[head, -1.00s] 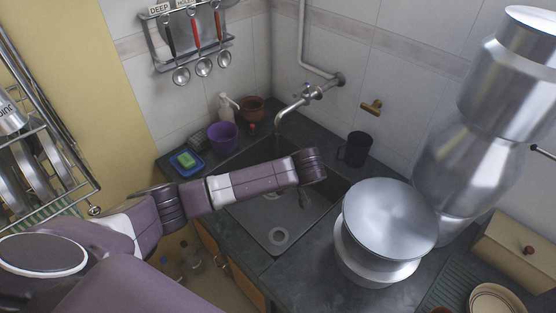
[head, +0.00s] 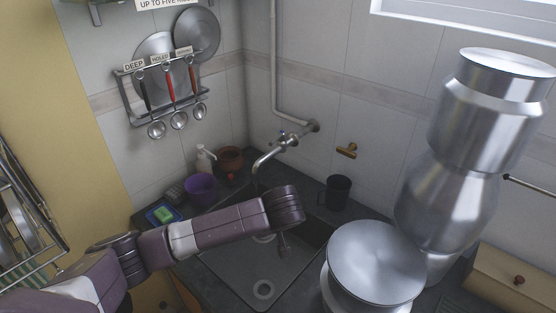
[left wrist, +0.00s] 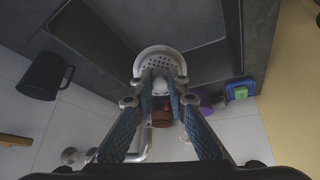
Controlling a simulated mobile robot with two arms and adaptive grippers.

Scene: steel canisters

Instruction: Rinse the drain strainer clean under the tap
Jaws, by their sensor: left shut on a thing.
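My left gripper (left wrist: 160,92) is shut on the drain strainer (left wrist: 160,62), a pale round piece with small holes, in the left wrist view. In the head view my left gripper (head: 284,244) hangs from the wrist over the dark sink basin (head: 231,265), and the strainer cannot be made out clearly there. The metal tap (head: 275,150) comes from the back wall, its spout behind and a little left of my left gripper. I cannot tell whether water runs. The drain hole (head: 263,289) lies in the basin floor. My right gripper is not in view.
Tall steel canisters (head: 455,180) and a wide-lidded canister (head: 376,262) crowd the right. A black mug (head: 338,191) stands behind the sink. A purple cup (head: 201,188), brown pot (head: 229,158) and blue dish with green sponge (head: 162,214) stand behind left.

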